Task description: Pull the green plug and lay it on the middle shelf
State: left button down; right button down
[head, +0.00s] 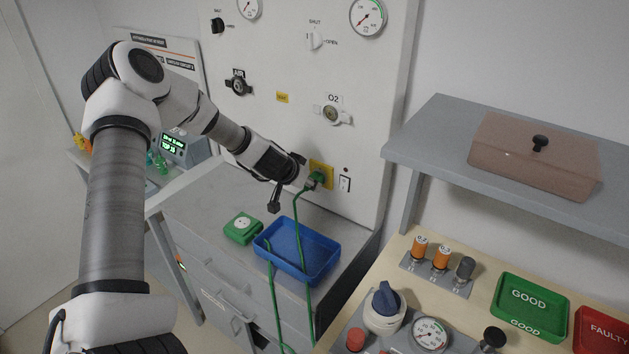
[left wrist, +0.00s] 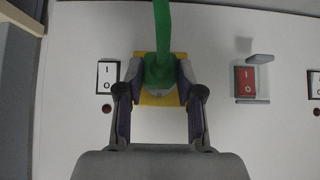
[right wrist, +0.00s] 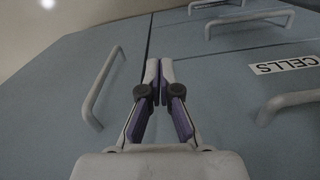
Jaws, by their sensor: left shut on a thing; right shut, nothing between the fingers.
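The green plug (head: 318,177) is at the yellow wall socket (head: 326,168) on the white panel, with its green cord (head: 297,230) hanging down past a blue tray. My left gripper (head: 311,181) is shut on the plug. In the left wrist view, the fingers hold the plug (left wrist: 159,72) from both sides in front of the yellow plate (left wrist: 158,99); whether its pins are in the socket is hidden. My right gripper (right wrist: 160,68) is shut and empty in front of grey drawers, seen only in the right wrist view. A grey shelf (head: 440,150) stands at the right; I cannot tell whether it is the middle one.
The blue tray (head: 318,265) and a green socket box (head: 242,227) stand on the grey cabinet top. A pinkish lidded box (head: 530,160) is on the grey shelf, whose left part is clear. A black-and-white switch (head: 344,184) is beside the yellow socket. Drawer handles (right wrist: 100,88) stick out near my right gripper.

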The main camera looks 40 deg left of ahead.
pick_arm(q)
jog(key=s+p, duration=0.2)
jog(key=s, duration=0.1)
jog(key=s+p, duration=0.1)
jog(key=s, duration=0.1)
jog(key=shift+s+d+r+p, duration=0.1)
jog(key=shift+d+p, duration=0.15)
jog(key=shift+p, duration=0.15)
dwell(0.3)
dwell(0.4)
